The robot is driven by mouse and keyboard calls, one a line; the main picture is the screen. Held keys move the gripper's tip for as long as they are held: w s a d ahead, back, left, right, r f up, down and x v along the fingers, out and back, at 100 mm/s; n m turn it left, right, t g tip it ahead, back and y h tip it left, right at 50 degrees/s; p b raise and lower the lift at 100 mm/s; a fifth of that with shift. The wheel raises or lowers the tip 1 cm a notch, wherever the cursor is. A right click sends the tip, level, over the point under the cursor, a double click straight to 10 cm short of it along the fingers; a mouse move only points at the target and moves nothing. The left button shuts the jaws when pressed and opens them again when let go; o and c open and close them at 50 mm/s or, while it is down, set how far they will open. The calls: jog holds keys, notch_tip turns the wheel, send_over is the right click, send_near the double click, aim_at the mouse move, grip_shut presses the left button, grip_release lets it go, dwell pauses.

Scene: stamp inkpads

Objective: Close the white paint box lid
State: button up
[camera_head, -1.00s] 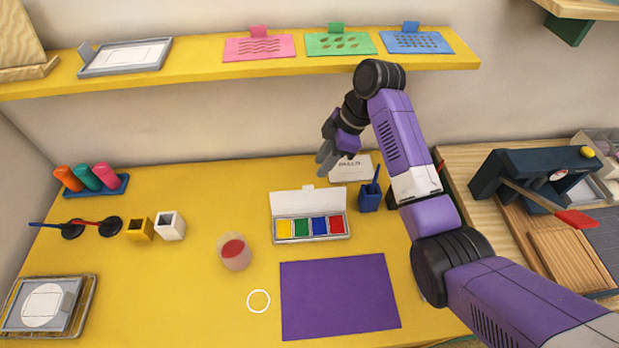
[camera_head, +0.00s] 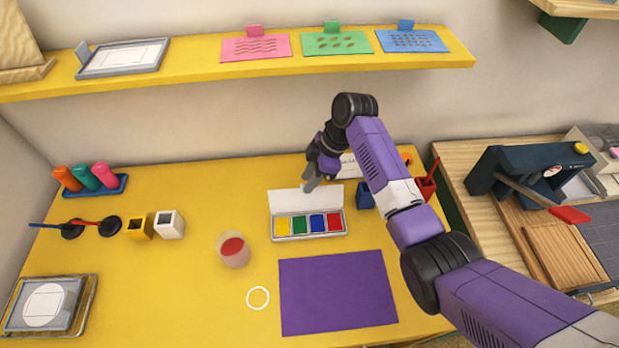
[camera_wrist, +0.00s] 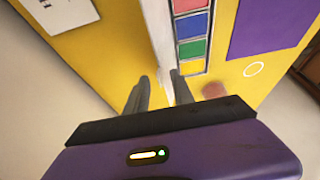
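The white paint box (camera_head: 345,238) stands on the yellow table with its lid (camera_head: 285,202) raised upright at the back. Its yellow, green, blue and red paints face up. My gripper (camera_head: 311,181) is just above and behind the lid's top edge in the head view. In the wrist view my gripper (camera_wrist: 160,76) has its two fingers apart, and the lid (camera_wrist: 158,28) shows as a white strip beyond and between them. I cannot tell whether the fingers touch it. The paint box (camera_wrist: 172,30) lies to the strip's right there.
A blue cup (camera_head: 365,196) and red cup (camera_head: 426,188) stand right of the box, partly by my arm. A cup with red liquid (camera_head: 234,250) stands front left. A purple sheet (camera_head: 338,292) lies in front. The yellow shelf (camera_head: 210,67) hangs above.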

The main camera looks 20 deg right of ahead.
grip_shut()
dwell(1.3)
